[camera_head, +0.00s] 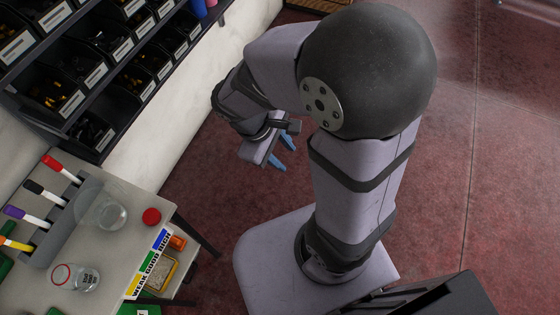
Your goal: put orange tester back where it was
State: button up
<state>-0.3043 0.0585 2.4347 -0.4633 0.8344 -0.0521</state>
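A small orange object (177,242), which may be the orange tester, shows at the right edge of the grey table, beside the strip marked WEAK GOOD RICH (149,265). Part of it is hidden and I cannot make out its full shape. My gripper (281,151) hangs over the red floor, to the right of the table and well apart from the orange object. Its two blue fingers are spread and I see nothing between them.
The grey table (130,200) bears several markers in a grey holder (65,225), a clear glass vessel (103,212), a red cap (151,216) and a red-rimmed jar (76,278). A yellow item (160,275) lies near the strip. Dark bin shelves (95,75) stand at upper left.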

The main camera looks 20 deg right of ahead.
jog(key=s+m+y, duration=0.1)
jog(key=m, duration=0.1)
jog(key=m+y, duration=0.1)
jog(key=m, duration=0.2)
jog(key=s+a+m+y, duration=0.1)
jog(key=m+y, duration=0.1)
jog(key=m, duration=0.1)
jog(key=shift+s+r, duration=0.2)
jog(key=shift+s, duration=0.15)
notch_tip(320, 180, up, 4)
jog(key=p, duration=0.4)
jog(key=shift+r, duration=0.25)
